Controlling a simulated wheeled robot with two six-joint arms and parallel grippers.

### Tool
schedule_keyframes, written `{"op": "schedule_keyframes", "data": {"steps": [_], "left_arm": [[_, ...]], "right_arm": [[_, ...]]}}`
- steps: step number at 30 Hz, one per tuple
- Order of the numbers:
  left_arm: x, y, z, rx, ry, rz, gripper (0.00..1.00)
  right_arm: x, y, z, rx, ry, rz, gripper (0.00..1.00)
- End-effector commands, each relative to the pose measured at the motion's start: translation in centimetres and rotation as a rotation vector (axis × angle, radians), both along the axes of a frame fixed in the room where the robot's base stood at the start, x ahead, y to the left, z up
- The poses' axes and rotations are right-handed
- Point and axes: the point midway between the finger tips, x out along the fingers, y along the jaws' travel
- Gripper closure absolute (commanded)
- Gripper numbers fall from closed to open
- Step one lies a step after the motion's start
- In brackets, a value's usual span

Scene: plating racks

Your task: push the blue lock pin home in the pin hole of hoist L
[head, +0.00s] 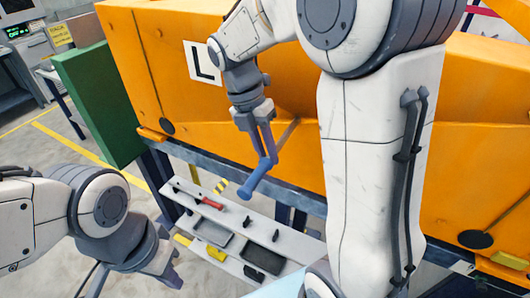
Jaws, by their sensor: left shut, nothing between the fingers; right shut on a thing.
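The blue lock pin (255,182) hangs tilted from my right gripper (268,153), which is shut on its upper end. The pin's thick lower end points down and left, in front of the orange hoist body (210,100) that bears an "L" sign (203,62). The pin looks clear of the hoist. A dark round spot (167,126) shows at the body's lower left; I cannot tell whether it is the pin hole. My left gripper (174,272) is shut and empty at the lower left, away from the pin.
Below the hoist, a pale shelf (285,240) holds a red-handled tool (211,203), dark trays (263,256), a yellow item (216,254) and small dark parts. A green panel (98,100) stands left of the hoist. My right arm hides much of the orange body's middle.

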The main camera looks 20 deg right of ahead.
Motion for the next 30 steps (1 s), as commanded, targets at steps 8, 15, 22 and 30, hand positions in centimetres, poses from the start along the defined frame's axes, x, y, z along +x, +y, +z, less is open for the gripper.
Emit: {"op": "schedule_keyframes", "data": {"steps": [8,15,22,30], "left_arm": [[0.0,0.0,0.2,0.0,0.0,0.0,1.0],[0.0,0.0,0.2,0.0,0.0,0.0,1.0],[0.0,0.0,0.2,0.0,0.0,0.0,1.0],[0.0,0.0,0.2,0.0,0.0,0.0,1.0]], "right_arm": [[0.5,-0.6,0.0,0.0,-0.002,-0.001,1.0],[0.8,-1.0,0.1,-0.001,-0.002,-0.002,1.0],[1.1,-1.4,0.1,0.0,-0.002,-0.001,1.0],[1.6,-1.9,0.1,-0.001,-0.002,-0.002,1.0]]}}
